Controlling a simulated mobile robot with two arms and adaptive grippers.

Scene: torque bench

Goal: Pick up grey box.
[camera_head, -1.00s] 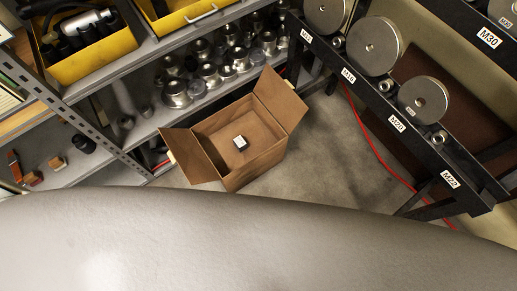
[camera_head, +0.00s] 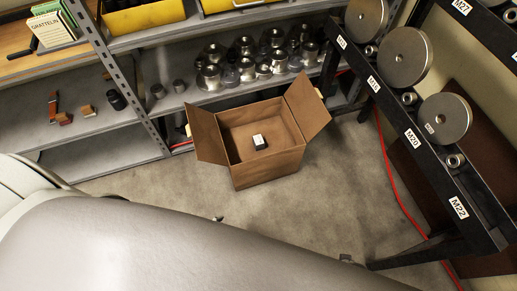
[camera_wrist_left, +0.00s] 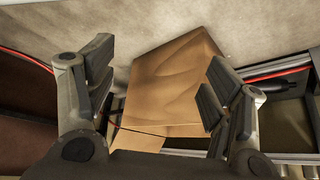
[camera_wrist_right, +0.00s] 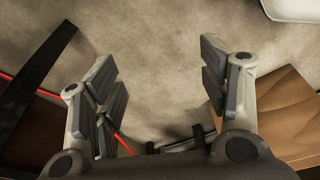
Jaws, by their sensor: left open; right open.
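A small box (camera_head: 259,142) with a pale top and dark sides lies on the floor of an open cardboard box (camera_head: 268,174). It is the only small box I see in there, and its grey colour is hard to confirm. My left gripper (camera_wrist_left: 160,66) is open and empty in the left wrist view, with cardboard (camera_wrist_left: 172,85) showing beyond and between its fingers. My right gripper (camera_wrist_right: 157,62) is open and empty over bare floor, with cardboard (camera_wrist_right: 288,112) at its right. The small box is not visible in either wrist view.
A metal shelf (camera_head: 92,155) with several metal cylinders (camera_head: 210,78) stands behind the cardboard box. A black rack (camera_head: 413,138) with round weights (camera_head: 445,118) stands at right. A red cable (camera_head: 388,175) runs along the floor. Floor (camera_head: 325,205) before the cardboard box is clear.

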